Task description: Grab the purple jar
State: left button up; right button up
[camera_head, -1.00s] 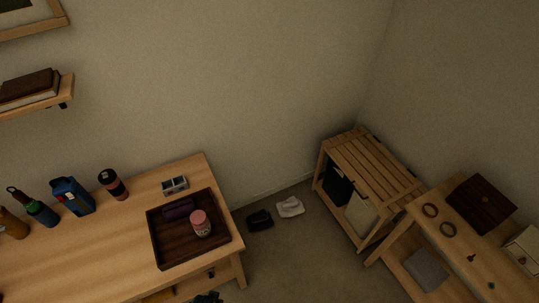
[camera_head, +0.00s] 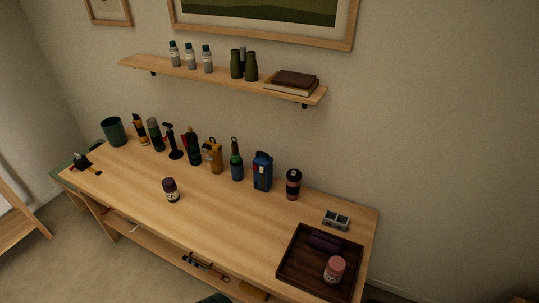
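A small jar with a dark purple lid and a pale label (camera_head: 171,190) stands upright on the front left part of the wooden table, with bare tabletop around it. A pink-lidded jar (camera_head: 334,269) stands in the dark wooden tray (camera_head: 290,266) at the table's right end. A dark purple case-like object (camera_head: 325,242) lies in the tray behind it. I cannot make out either of my grippers in this view.
Several bottles and flasks line the back of the table (camera_head: 235,213), with a green bin (camera_head: 114,131) at the left end. A wall shelf (camera_head: 222,80) with bottles, binoculars and books hangs above. A dark shape at the bottom edge is unclear.

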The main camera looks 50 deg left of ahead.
aim_at(173, 195)
jog(key=u, duration=2.8)
jog(key=z, duration=0.35)
jog(key=i+j+z, duration=0.15)
jog(key=z, duration=0.2)
jog(key=i+j+z, duration=0.1)
jog(key=j+z, duration=0.3)
jog(key=i+j+z, duration=0.1)
jog(key=j+z, duration=0.25)
